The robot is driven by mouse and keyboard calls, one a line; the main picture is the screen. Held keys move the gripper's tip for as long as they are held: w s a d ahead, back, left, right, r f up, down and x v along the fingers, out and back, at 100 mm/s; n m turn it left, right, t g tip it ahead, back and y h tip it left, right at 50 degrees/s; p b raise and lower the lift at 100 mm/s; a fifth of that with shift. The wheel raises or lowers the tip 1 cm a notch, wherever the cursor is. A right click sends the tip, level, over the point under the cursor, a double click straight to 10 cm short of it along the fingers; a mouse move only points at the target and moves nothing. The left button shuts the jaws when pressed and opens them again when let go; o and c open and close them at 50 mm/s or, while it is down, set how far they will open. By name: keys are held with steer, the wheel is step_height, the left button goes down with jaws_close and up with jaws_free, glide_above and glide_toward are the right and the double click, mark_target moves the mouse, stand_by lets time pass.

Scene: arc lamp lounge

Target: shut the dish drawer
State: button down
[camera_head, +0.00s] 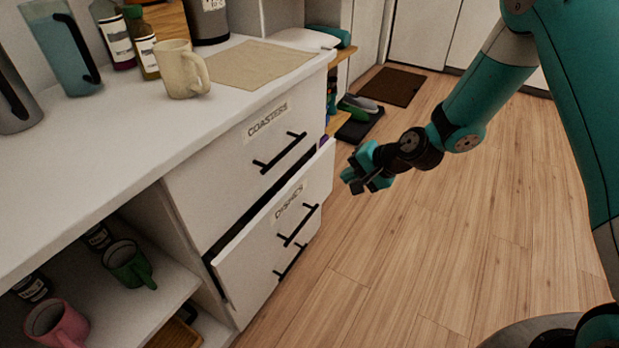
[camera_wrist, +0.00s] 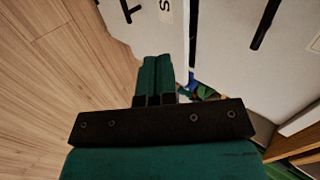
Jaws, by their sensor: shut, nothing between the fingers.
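The dish drawer (camera_head: 262,238) is a white front with a "DISHES" label and a black bar handle (camera_head: 299,226). It stands partly open, with a dark gap along its top edge. Above it is the "COASTERS" drawer (camera_head: 231,158), which looks closed. My gripper (camera_head: 349,182) is shut and empty, just right of the dish drawer's far end and apart from its handle in the head view. In the wrist view my gripper's fingers (camera_wrist: 157,75) are together, pointing toward the white drawer fronts.
The counter holds a cream mug (camera_head: 182,72), bottles and a pitcher (camera_head: 62,45). An open shelf at lower left holds a green mug (camera_head: 127,262) and a pink mug (camera_head: 57,322). Shoes (camera_head: 358,105) lie beyond the cabinet. The wooden floor (camera_head: 420,240) in front is clear.

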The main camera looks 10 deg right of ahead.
steer(key=f, duration=0.1)
steer(key=b, duration=0.3)
glide_toward(301, 183)
steer(key=shift+m, duration=0.3)
steer(key=x, duration=0.5)
steer(key=shift+f, duration=0.6)
steer(key=shift+w+a+r, duration=0.1)
steer(key=shift+w+a, duration=0.25)
steer(key=shift+a, duration=0.15)
